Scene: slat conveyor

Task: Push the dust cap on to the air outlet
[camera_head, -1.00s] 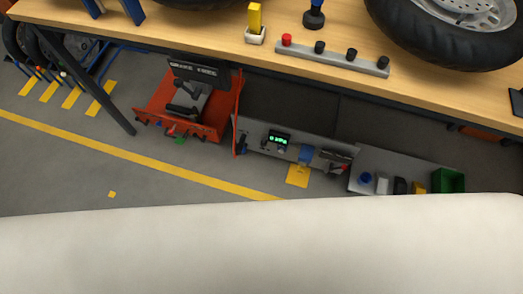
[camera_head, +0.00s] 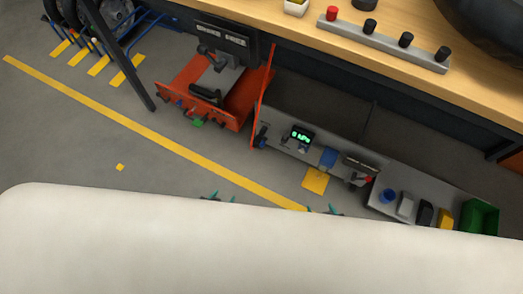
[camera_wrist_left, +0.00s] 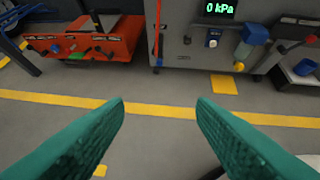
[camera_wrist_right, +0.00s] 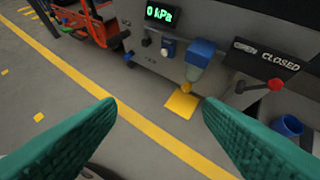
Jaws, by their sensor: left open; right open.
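My left gripper (camera_head: 217,198) and right gripper (camera_head: 326,210) show only as teal tips over the white edge in the head view. Both are open and empty, fingers wide apart in the wrist views, and well short of the grey machine panel (camera_wrist_right: 150,72). The panel carries a lit "0 kPa" display (camera_wrist_right: 163,14), a small white and blue fitting (camera_wrist_right: 167,48) below it, and a blue-topped unit (camera_wrist_right: 202,52) with a pale lower part and yellow end. I cannot tell which part is the air outlet or the dust cap.
A red lever (camera_wrist_right: 275,84) sits by an OPEN/CLOSED sign (camera_wrist_right: 262,55). A blue cup (camera_head: 388,196) and green bin (camera_head: 480,216) stand on the grey shelf at right. An orange unit (camera_head: 178,92) stands left. The wooden bench (camera_head: 300,45) is behind. Floor in front is clear.

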